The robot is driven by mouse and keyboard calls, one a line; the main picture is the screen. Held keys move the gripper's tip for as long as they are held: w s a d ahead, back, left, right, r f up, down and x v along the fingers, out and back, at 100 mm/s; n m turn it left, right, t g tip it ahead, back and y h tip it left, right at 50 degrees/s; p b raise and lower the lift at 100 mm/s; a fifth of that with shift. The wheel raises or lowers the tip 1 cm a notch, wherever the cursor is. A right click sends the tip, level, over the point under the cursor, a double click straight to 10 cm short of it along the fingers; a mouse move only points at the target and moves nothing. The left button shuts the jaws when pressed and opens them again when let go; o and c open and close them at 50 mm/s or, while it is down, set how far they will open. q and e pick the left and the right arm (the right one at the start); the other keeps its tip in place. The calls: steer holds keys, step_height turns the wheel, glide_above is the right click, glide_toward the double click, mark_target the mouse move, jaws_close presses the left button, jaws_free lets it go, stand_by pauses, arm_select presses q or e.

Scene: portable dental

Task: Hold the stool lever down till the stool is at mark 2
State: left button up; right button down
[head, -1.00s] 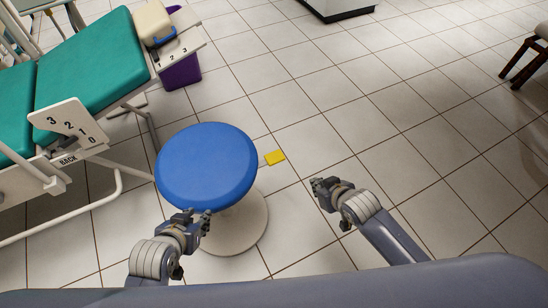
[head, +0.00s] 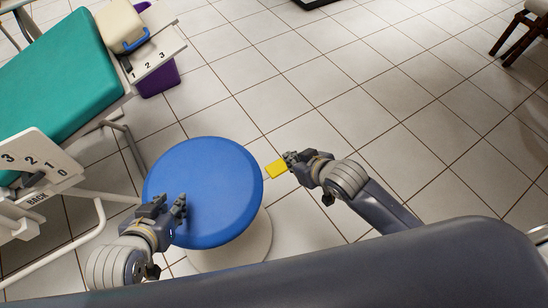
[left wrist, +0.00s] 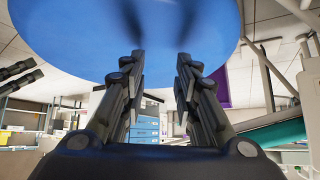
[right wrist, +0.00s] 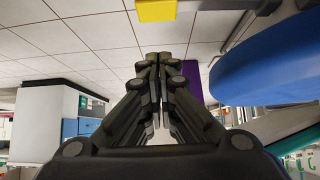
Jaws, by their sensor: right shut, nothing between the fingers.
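The stool has a round blue seat (head: 205,190) on a pale round base (head: 235,252). Its yellow lever (head: 277,169) sticks out at the right side of the seat. The right gripper (head: 288,158) is shut and empty, right beside the lever in the head view; in the right wrist view the lever (right wrist: 156,9) is at the top edge, apart from the fingertips (right wrist: 158,62). The left gripper (head: 181,203) is open at the seat's near left edge; in the left wrist view its fingers (left wrist: 160,65) reach toward the seat (left wrist: 130,25), with nothing between them. I cannot see a height mark on the stool.
The teal dental chair (head: 60,85) is at the left, with a plate numbered 0 to 3 (head: 38,165) marked BACK. A second numbered plate (head: 155,58) is near its headrest, above a purple bin (head: 160,82). Open tiled floor lies right of the stool.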

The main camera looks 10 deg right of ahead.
mark_target(278, 169)
steer(key=shift+s, duration=0.1)
